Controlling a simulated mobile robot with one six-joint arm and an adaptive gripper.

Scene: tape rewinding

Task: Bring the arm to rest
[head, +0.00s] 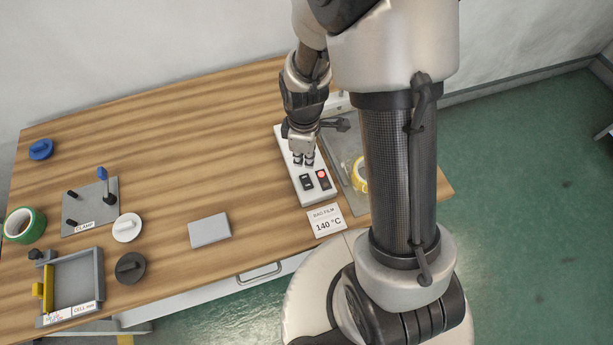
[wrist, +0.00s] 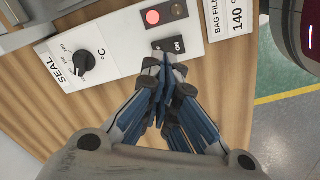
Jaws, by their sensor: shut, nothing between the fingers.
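My gripper (head: 305,163) points down over the white control panel at the right part of the table. In the wrist view my gripper (wrist: 165,65) is shut and empty, with its blue-grey fingertips at the black ON switch (wrist: 172,45). I cannot tell whether the tips touch the switch. The control panel (wrist: 115,50) has a black SEAL dial (wrist: 83,62), a lit red lamp (wrist: 152,17) and a dark lamp beside it. In the head view the red lamp (head: 322,174) also shows lit.
A 140 °C bag film card (head: 326,221) lies in front of the panel. A yellow roll (head: 360,174) sits to its right, partly behind my arm. A clamp plate (head: 90,208), green tape roll (head: 25,225), grey tray (head: 75,280) and grey block (head: 210,230) stand left. The table middle is clear.

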